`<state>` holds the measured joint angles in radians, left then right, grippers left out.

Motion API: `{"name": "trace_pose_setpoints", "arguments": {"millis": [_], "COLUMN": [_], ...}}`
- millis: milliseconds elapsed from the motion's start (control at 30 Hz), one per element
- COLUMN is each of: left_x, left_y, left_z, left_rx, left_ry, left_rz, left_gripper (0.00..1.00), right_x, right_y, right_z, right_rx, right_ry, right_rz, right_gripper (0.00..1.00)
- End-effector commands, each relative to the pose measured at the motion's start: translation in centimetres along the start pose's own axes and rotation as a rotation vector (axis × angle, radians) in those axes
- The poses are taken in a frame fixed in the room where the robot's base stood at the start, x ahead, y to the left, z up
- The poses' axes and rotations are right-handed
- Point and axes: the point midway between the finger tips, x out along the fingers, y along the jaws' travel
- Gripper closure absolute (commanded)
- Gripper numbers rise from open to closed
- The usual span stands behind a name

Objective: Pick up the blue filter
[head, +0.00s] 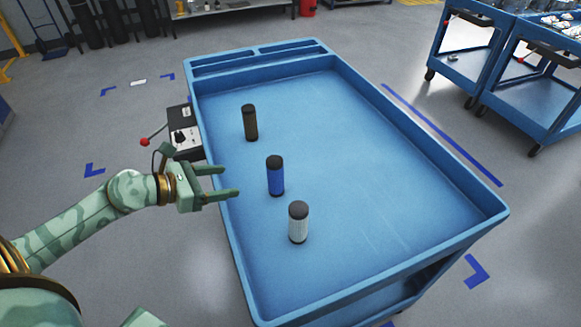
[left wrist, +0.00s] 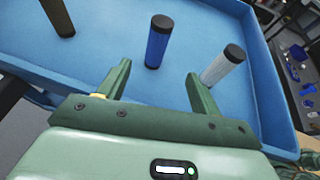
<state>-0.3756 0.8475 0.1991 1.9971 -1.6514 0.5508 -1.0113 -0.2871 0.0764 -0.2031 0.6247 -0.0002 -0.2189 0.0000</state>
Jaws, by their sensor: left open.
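The blue filter (head: 275,177) stands upright on the blue cart top, between a dark filter (head: 250,123) and a white filter (head: 298,223). It has black end caps. My left gripper (head: 231,181) is open and empty over the cart's left rim, left of the blue filter and apart from it. In the left wrist view the blue filter (left wrist: 157,44) stands beyond the two spread fingers (left wrist: 160,85), roughly between them. The white filter (left wrist: 220,65) is just beyond the right finger, and the dark filter (left wrist: 59,17) is at upper left. My right gripper is not in view.
The blue cart (head: 380,150) has a raised rim all round and a divided tray strip at its far end. A control box with a red-knobbed lever (head: 183,135) is at its left side. The tray's right half is clear. Other blue carts (head: 535,85) stand at upper right.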

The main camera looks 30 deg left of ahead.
Motion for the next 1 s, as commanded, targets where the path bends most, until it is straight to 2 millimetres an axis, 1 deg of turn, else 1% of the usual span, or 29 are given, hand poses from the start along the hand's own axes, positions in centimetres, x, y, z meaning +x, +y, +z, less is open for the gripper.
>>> {"name": "trace_pose_setpoints", "arguments": {"millis": [67,133,167,300,400,500,667,800,900,1000], "left_x": [1.1,2.5,3.3,6.9,9.0,10.2,11.4,13.8,15.3,16.0], "left_y": [-0.1,-0.1,0.0,0.0,0.0,0.0,0.1,0.4,0.4,0.4], "left_z": [0.2,0.2,0.1,0.1,0.1,0.1,0.1,0.0,0.0,0.1], "left_rx": [0.018,0.019,0.017,0.013,0.012,0.011,0.011,0.009,0.009,0.009], "left_ry": [-0.001,-0.002,-0.003,-0.004,-0.003,-0.001,-0.001,-0.002,0.0,0.0], "left_rz": [-0.003,-0.003,-0.003,-0.001,-0.001,-0.002,-0.001,-0.001,-0.002,-0.002], "left_gripper": [0.36,0.36,0.36,0.36,0.36,0.36,0.36,0.36,0.36,0.36], "right_x": [0.3,0.6,0.7,1.2,1.5,1.7,2.1,3.2,3.5,3.6], "right_y": [0.4,0.5,0.4,-0.5,-0.7,-0.6,-0.5,-0.6,-0.6,-0.4], "right_z": [-0.4,-0.1,0.1,2.3,2.8,2.6,2.2,2.5,2.7,2.7], "right_rx": [0.001,0.002,0.002,0.003,0.002,0.002,0.002,0.002,0.002,0.001], "right_ry": [0.004,0.0,-0.004,-0.037,-0.047,-0.045,-0.04,-0.047,-0.051,-0.052], "right_rz": [0.005,0.005,0.004,-0.009,-0.012,-0.011,-0.01,-0.012,-0.012,-0.011], "right_gripper": [1.0,1.0,1.0,1.0,1.0,1.0,1.0,1.0,1.0,1.0]}}
